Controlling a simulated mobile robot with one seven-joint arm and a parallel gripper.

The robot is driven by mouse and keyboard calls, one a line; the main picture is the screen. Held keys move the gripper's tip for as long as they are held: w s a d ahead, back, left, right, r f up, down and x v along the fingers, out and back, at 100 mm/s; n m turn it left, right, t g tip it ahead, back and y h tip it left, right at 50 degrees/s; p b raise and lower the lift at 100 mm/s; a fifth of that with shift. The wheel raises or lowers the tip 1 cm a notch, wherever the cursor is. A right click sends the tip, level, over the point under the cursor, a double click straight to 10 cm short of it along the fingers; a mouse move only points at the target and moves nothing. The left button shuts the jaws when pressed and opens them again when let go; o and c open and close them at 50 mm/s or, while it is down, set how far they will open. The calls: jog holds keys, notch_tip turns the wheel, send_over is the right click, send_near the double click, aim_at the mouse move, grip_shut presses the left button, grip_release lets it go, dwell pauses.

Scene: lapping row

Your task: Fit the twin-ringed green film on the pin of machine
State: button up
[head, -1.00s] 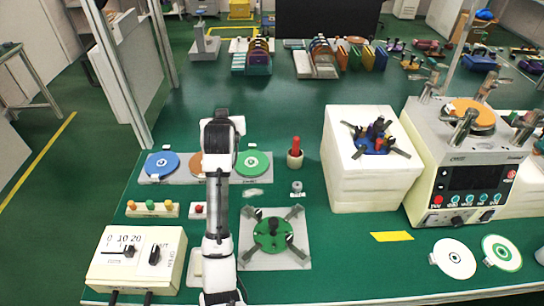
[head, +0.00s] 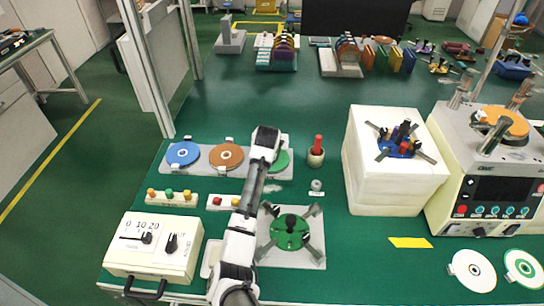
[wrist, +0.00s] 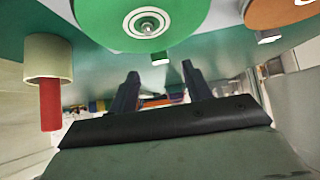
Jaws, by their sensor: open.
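A green film (head: 281,161) lies at the right end of a grey strip, partly hidden by my arm. In the wrist view the green film (wrist: 112,28) shows pale rings around its centre hole. Another green disc (head: 537,259) with white about its centre lies at the front right, cut by the edge. A green round unit (head: 302,240) with a black centre knob sits on a grey plate. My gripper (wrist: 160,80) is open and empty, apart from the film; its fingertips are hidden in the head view. I cannot tell which machine's pin is meant.
Blue (head: 183,154) and orange (head: 226,156) films share the strip. A red-topped peg in a cream cup (head: 316,155) stands just right of the green film. A white block (head: 395,170) and a large machine (head: 485,185) stand on the right. The bench behind the strip is clear.

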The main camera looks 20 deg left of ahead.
jog(key=b+x, duration=0.4)
jog(key=x, duration=0.1)
jog(key=shift+w+r, duration=0.1)
jog(key=c, duration=1.1)
jog(key=shift+o, duration=0.2)
jog(key=shift+r, duration=0.15)
